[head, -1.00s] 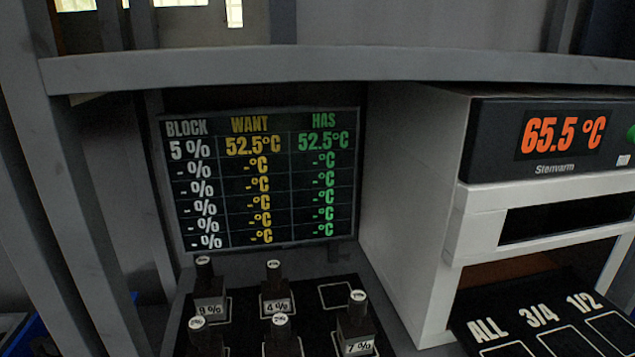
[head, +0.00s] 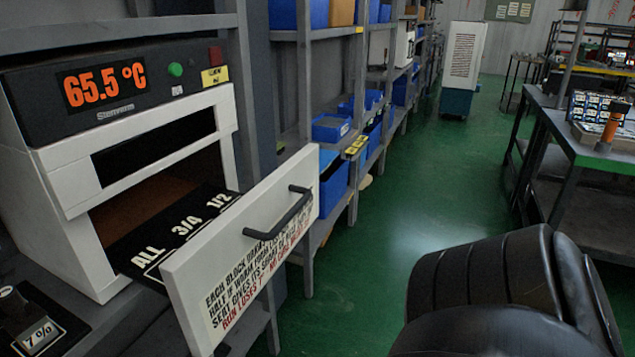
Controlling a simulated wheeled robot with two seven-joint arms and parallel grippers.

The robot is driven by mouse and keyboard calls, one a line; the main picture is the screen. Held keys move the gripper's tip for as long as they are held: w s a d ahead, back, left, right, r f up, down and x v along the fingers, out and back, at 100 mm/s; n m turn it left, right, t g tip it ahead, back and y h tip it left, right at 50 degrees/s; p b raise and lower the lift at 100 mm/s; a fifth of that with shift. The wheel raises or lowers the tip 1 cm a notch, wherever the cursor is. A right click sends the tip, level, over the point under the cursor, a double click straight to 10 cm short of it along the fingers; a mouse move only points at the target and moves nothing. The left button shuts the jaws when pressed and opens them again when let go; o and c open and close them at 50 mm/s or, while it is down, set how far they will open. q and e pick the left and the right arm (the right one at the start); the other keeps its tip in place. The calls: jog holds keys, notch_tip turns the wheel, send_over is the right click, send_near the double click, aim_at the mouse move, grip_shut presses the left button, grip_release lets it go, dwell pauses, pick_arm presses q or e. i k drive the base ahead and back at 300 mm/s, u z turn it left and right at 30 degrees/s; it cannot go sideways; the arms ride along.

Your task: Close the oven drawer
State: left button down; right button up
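The white oven (head: 72,205) stands on a shelf at the left, its display (head: 104,87) reading 65.5 °C. Its drawer is pulled out. The drawer's white front panel (head: 192,290) has printed text and a dark bar handle (head: 281,215). Behind the front, the black drawer tray (head: 130,258) shows the marks ALL, 3/4 and 1/2; the visible part of it holds no block. A dark rounded part of my own arm fills the lower right, apart from the drawer. Neither gripper shows.
A block marked 7 % (head: 38,330) sits at the lower left beside the oven. Shelves with blue bins (head: 332,128) run along behind the drawer. The green floor (head: 385,215) is clear right of the drawer. A workbench (head: 575,150) stands at the right.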

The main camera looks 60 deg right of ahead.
aim_at(188, 252)
jog(key=z, duration=0.7)
jog(key=i, duration=0.35)
jog(key=z, duration=2.95)
jog(key=i, duration=0.3)
jog(key=u, duration=2.6)
